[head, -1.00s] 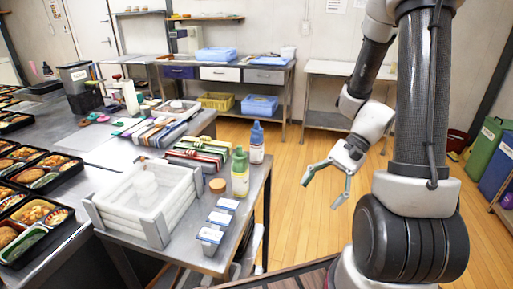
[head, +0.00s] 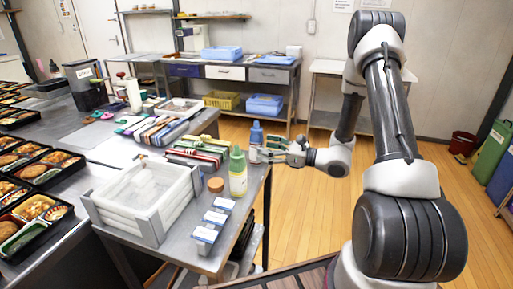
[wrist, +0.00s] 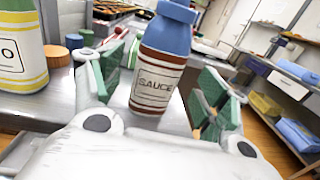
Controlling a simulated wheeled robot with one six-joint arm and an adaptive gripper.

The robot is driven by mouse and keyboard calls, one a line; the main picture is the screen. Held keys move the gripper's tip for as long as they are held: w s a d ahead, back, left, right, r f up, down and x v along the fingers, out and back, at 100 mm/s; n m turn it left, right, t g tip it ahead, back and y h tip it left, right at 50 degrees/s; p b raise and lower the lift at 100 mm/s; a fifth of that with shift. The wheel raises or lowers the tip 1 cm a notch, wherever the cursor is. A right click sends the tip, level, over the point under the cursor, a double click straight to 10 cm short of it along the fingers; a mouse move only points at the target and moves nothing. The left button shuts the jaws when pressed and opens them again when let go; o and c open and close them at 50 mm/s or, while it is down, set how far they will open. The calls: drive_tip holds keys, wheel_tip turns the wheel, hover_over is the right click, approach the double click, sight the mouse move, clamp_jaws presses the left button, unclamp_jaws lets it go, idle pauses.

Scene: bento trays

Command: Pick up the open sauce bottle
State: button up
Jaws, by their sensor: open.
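In the wrist view my gripper (wrist: 163,92) is open, with one green-padded finger on each side of the bottle. I cannot tell whether either finger touches it.
A green-topped bottle (head: 238,175) stands close by; its yellow-banded side (wrist: 22,55) shows at left in the wrist view. A brown round lid (head: 216,185), small white-blue boxes (head: 214,217) and a white crate (head: 160,222) share the counter. Open floor lies to the right.

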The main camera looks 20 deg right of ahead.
sight(256, 146)
drive_tip(key=x, duration=0.4)
drive_tip(key=shift+f, duration=0.1)
drive_tip(key=shift+a, duration=0.1)
drive_tip(key=c, duration=0.8)
wheel_tip(256, 146, up, 10)
drive_tip(key=shift+r, duration=0.1)
drive_tip(key=shift+o, duration=0.5)
